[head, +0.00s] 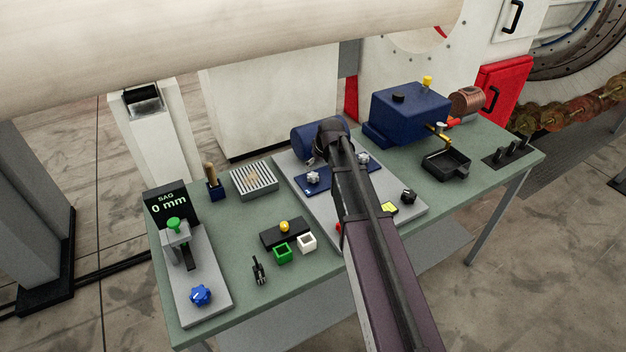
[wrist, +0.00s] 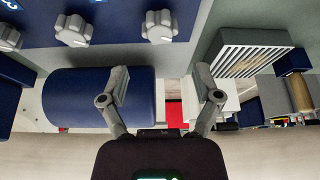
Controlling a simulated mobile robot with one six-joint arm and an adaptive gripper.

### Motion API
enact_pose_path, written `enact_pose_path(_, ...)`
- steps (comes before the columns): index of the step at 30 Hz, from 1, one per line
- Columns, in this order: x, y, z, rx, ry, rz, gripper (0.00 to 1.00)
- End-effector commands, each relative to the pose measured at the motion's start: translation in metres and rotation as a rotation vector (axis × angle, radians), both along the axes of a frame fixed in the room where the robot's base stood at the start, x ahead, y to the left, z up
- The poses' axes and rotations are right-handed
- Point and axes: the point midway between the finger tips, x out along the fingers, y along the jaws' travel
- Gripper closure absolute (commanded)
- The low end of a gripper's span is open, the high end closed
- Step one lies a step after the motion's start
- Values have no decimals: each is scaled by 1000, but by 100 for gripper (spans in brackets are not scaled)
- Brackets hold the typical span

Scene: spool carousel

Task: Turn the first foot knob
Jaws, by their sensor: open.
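Light grey lobed knobs sit on a dark blue plate (wrist: 115,12). In the wrist view one knob (wrist: 160,27) is straight beyond my fingertips, a second knob (wrist: 73,30) is left of it, and a third knob (wrist: 8,38) is cut by the left edge. In the head view two of these knobs show, one left of my arm (head: 312,178) and one right of it (head: 362,158). My gripper (wrist: 161,76) is open and empty, apart from the knobs.
A blue cylinder (wrist: 95,97) lies beside the plate, close to my left finger. A slatted grey box (head: 253,180) stands left of the grey baseplate (head: 290,163). A blue box (head: 410,112) stands to the right. A large pale roll (head: 200,45) spans above the green table.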

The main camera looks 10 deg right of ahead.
Motion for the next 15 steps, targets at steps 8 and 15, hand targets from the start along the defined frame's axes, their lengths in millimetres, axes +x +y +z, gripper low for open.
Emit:
enact_pose_path(8,9,3,-25,0,0,0,18)
enact_pose_path(15,16,5,-43,0,0,0,18)
